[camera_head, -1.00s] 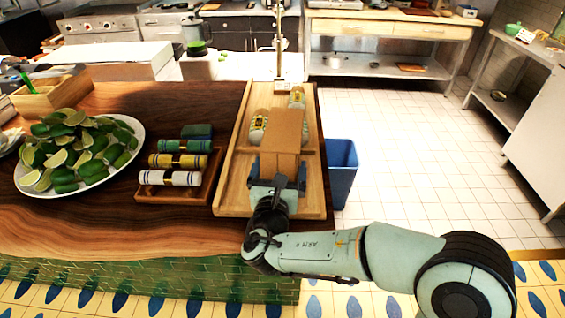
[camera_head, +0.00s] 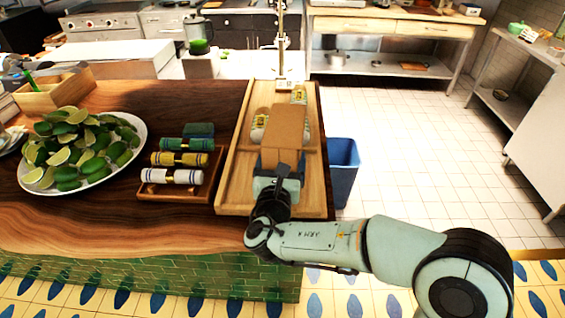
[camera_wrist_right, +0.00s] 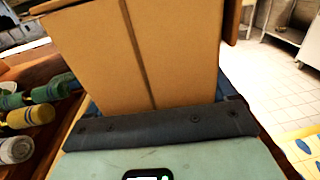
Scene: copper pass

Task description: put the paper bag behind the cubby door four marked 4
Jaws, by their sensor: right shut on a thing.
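The brown paper bag (camera_head: 284,130) is held upright in front of my right gripper (camera_head: 278,170), over the wooden tray (camera_head: 236,188) at the right end of the counter. It fills much of the right wrist view (camera_wrist_right: 140,55), close to the gripper's dark bar. My right gripper is shut on the bag. Its fingertips are mostly hidden. I cannot tell whether the bag touches the tray. My left gripper is not in view. No cubby door marked 4 shows in these frames.
Wrapped rolls (camera_head: 259,127) lie in the tray behind the bag. To the left are a rack of rolled cloths (camera_head: 178,176) and a plate of limes (camera_head: 138,124). A blue bin (camera_head: 343,170) stands against the counter's right side. Tiled floor to the right is clear.

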